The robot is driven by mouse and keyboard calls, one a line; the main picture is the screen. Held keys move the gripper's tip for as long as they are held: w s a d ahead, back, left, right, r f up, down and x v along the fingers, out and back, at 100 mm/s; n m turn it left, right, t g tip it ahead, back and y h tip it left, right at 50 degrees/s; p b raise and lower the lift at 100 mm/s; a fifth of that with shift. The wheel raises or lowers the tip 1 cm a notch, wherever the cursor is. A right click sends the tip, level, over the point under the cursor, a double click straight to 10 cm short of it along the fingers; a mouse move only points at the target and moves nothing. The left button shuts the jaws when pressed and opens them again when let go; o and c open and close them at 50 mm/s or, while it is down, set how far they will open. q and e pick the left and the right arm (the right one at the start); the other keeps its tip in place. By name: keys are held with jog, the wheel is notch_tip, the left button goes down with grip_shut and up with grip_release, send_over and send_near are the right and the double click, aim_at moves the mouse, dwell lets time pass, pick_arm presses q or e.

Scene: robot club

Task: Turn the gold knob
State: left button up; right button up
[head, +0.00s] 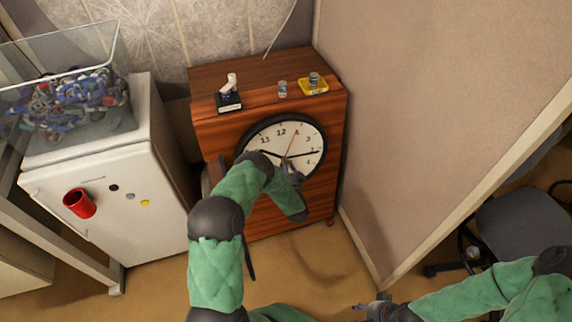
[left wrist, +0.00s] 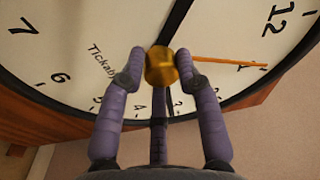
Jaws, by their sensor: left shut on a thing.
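The gold knob (left wrist: 160,67) sits at the middle of a round white clock face (left wrist: 238,38) in the left wrist view. My left gripper (left wrist: 158,76) has its purple fingers on both sides of the knob, shut on it. In the head view the clock face (head: 265,139) is on the front of a wooden cabinet (head: 220,125), and my left gripper (head: 288,170) reaches its centre; the knob is hard to make out there. An orange hand (left wrist: 230,63) and dark hands extend from the centre. My right gripper (head: 372,304) is low at the bottom right, away from the clock; its fingers are too small to judge.
A white fridge (head: 110,215) with a red cup (head: 79,203) on its front stands left, under a clear bin (head: 60,125) of coloured pieces. Small items, including a yellow one (head: 314,88), stand on the cabinet. A beige partition (head: 430,110) is close on the right.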

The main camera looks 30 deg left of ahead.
pick_arm(q)
jog(key=m+p, duration=0.1)
jog(key=m, duration=0.2)
jog(key=m+p, duration=0.1)
jog(key=m, duration=0.2)
jog(key=m+g+h+p, duration=0.1)
jog(key=m, duration=0.3)
jog(key=shift+w+d+r, duration=0.1)
jog(key=shift+w+r, duration=0.1)
jog(key=shift+r, duration=0.15)
jog(key=shift+m, duration=0.3)
jog(key=o, duration=1.1)
jog(key=shift+f, duration=0.15)
jog(key=v, duration=1.2)
